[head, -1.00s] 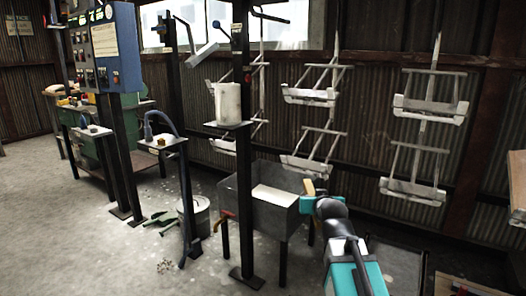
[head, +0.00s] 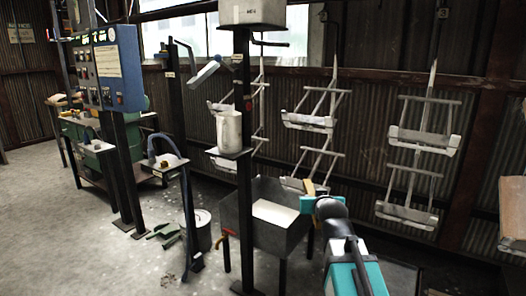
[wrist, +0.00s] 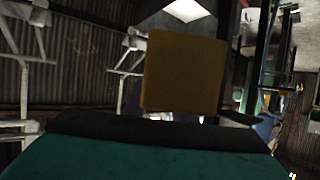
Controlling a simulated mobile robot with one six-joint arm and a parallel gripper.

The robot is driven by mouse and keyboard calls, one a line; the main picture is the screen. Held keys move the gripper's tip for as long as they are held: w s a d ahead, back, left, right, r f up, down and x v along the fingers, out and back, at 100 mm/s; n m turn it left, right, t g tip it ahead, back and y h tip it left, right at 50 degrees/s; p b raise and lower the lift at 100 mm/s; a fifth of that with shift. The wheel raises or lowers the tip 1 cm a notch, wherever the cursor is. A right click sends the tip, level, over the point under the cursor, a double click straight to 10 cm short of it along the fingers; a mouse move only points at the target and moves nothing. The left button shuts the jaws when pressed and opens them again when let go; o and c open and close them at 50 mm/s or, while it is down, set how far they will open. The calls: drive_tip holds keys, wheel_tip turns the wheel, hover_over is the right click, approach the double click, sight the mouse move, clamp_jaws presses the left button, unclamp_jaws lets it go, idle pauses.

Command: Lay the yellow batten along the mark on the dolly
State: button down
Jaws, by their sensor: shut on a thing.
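The yellow batten shows as a small yellow-brown piece (head: 309,187) at the tip of my gripper (head: 315,200) in the head view. In the wrist view its squarish face (wrist: 185,75) fills the middle, just beyond the dark edge of my teal gripper (wrist: 155,125). My gripper is shut on the batten and holds it up in the air. Most of the batten's length is hidden or seen end-on. I cannot make out the dolly or its mark in either view.
A grey open-topped bin (head: 267,222) on legs stands behind my gripper. A dark post (head: 244,200) with a white cylinder (head: 229,130) on its shelf stands to the left. Several white hanger frames (head: 425,140) hang along the corrugated wall. The floor at left (head: 60,220) is clear.

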wheel_tip(320, 180, up, 19)
drive_tip(key=p, duration=1.8)
wheel_tip(320, 180, up, 17)
drive_tip(key=p, duration=1.7)
drive_tip(key=shift+a, duration=0.1)
drive_tip(key=shift+a, duration=0.15)
